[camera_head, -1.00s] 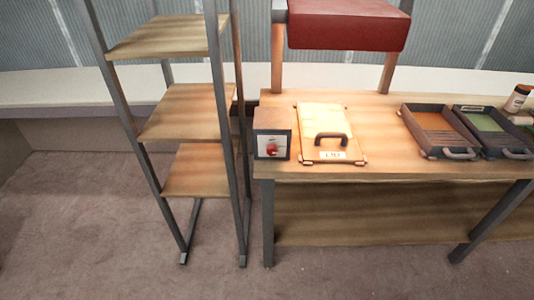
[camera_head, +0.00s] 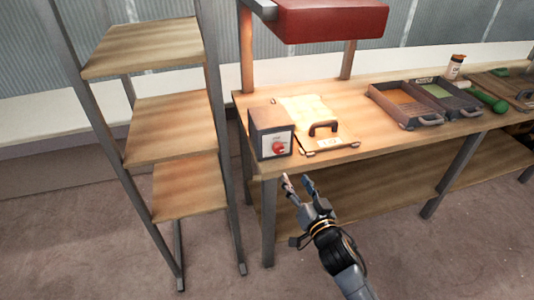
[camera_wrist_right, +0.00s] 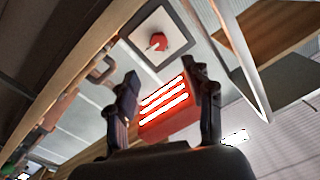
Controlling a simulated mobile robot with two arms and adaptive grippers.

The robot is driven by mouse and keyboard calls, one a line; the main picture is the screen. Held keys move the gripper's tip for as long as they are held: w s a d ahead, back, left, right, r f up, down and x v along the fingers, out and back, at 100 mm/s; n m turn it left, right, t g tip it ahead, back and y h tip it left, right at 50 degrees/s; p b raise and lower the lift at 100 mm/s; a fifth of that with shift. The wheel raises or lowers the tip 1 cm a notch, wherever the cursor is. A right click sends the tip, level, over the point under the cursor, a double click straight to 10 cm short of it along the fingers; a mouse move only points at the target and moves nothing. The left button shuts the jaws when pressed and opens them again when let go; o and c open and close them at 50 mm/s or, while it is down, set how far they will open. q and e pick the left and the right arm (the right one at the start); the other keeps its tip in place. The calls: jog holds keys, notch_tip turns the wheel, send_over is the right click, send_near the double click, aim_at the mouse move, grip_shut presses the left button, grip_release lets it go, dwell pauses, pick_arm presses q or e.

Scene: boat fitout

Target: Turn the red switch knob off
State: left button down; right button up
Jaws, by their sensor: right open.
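The red switch knob (camera_head: 278,147) sits on the pale front plate of a grey switch box (camera_head: 268,122) at the table's front left corner. The knob also shows in the right wrist view (camera_wrist_right: 157,42), above the fingers. My right gripper (camera_head: 297,181) is open and empty in front of the table edge, a little below and right of the knob, not touching it. Its two fingers (camera_wrist_right: 160,90) are spread in the wrist view. My left gripper is out of view.
A wooden board with a dark handle (camera_head: 323,128) lies right of the box. Trays (camera_head: 408,114) stand farther right. A shelf rack (camera_head: 168,125) stands close on the left. A red lamp hood (camera_head: 330,20) hangs above the table (camera_head: 350,93).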

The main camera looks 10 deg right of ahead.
aim_at(280, 151)
jog(key=w, duration=1.3)
jog(key=shift+w+a+f, duration=0.1)
jog(key=shift+a, duration=0.3)
grip_shut()
